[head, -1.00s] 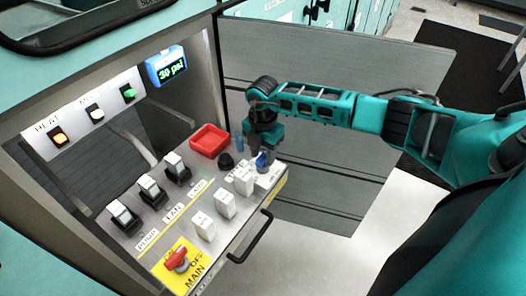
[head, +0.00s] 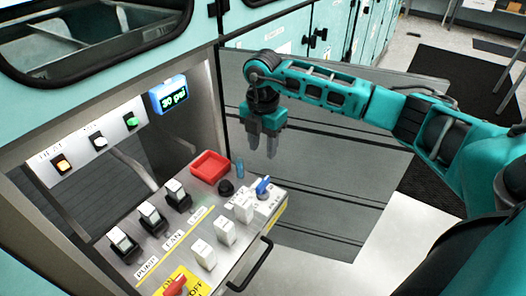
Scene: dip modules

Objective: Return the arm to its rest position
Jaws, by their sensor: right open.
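My right arm (head: 330,88) comes in from the right in the head view, with its elbow bent and its forearm raised. My right gripper (head: 262,150) points down, open and empty, above and behind the right end of the control panel. It is apart from everything on the panel. Below it, a blue-handled switch (head: 263,186) sits on a white block at the panel's right corner. My left gripper is not in view.
The control panel (head: 190,238) carries several white switches, a red tray (head: 210,166), a black knob (head: 226,187) and a red main switch (head: 175,287). A blue gauge (head: 169,95) reads 30 psi. A black handle (head: 252,265) sticks out in front.

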